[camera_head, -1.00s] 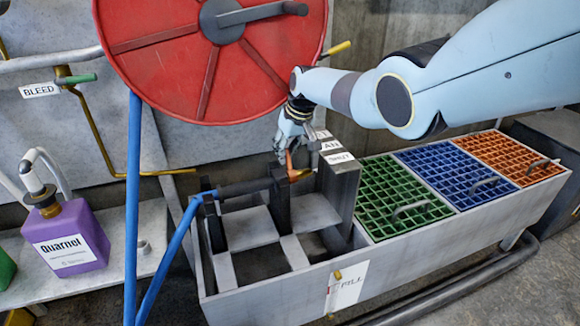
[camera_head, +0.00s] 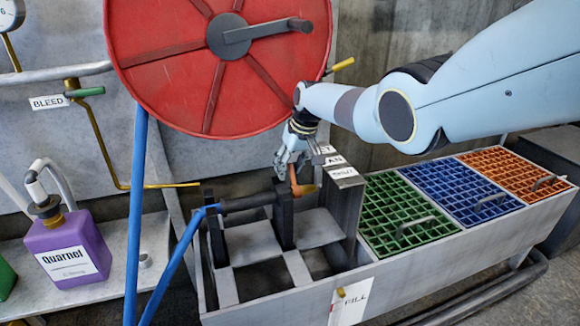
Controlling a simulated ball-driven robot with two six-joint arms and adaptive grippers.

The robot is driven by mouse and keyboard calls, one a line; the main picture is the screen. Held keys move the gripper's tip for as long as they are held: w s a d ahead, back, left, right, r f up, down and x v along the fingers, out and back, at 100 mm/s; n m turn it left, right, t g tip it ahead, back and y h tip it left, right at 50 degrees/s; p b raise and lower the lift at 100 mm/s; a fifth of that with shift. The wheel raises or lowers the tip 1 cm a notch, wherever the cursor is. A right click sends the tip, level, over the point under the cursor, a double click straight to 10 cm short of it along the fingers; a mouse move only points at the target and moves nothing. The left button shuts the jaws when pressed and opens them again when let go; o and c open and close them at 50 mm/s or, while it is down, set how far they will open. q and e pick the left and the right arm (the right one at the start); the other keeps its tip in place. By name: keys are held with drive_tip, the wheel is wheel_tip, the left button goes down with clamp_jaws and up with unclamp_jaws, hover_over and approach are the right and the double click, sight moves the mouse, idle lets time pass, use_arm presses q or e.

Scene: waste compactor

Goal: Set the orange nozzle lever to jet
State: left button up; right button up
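The orange nozzle lever (camera_head: 294,178) stands up from the dark nozzle (camera_head: 252,201), which lies across black supports over the grey trough. Stepped label plates stand just right of the lever; the lowest reads "SHUT" (camera_head: 343,172), one above ends in "AN" (camera_head: 332,160), and the top one ends in "ET" (camera_head: 326,149). My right gripper (camera_head: 287,168) reaches down from above to the lever's upper part, with its fingers close around or against it. I cannot tell whether the fingers grip it. My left gripper is out of view.
A red hose reel (camera_head: 270,90) with a crank hangs above the trough. Green (camera_head: 378,213), blue (camera_head: 440,185) and orange (camera_head: 500,168) grates lie to the right.

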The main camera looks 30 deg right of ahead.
drive_tip(key=shift+s+d+r, duration=0.1)
drive_tip(key=shift+r, duration=0.4)
drive_tip(key=v, duration=1.1)
drive_tip(key=shift+s, duration=0.15)
